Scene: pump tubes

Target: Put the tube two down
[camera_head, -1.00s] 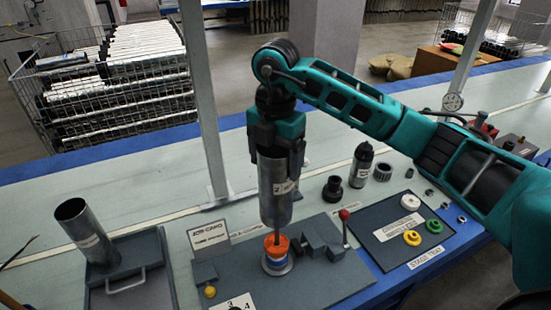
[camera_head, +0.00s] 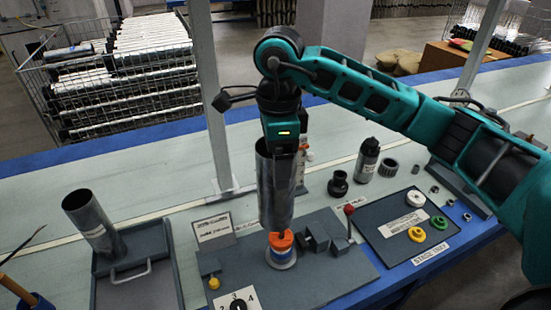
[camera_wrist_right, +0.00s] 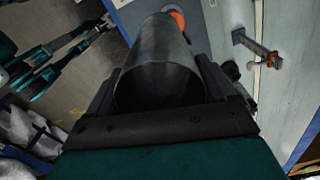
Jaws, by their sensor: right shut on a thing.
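My right gripper (camera_head: 283,147) is shut on a grey metal tube (camera_head: 275,195), gripping its upper part. The tube is upright, its lower end just above the orange and blue round fixture (camera_head: 281,245). I cannot tell if they touch. In the right wrist view the open tube (camera_wrist_right: 160,75) lies between the fingers, and the orange fixture part (camera_wrist_right: 178,19) shows beyond its far end. Another metal tube (camera_head: 88,217) stands tilted in the grey tray (camera_head: 160,277) at left. A teal and black arm, likely my left, shows in the wrist view; its jaws are unclear.
A red-knobbed lever (camera_head: 349,210) and grey block (camera_head: 314,236) stand right of the fixture. The right-hand mat (camera_head: 385,228) holds coloured rings. A white post (camera_head: 211,110) rises behind the fixture.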

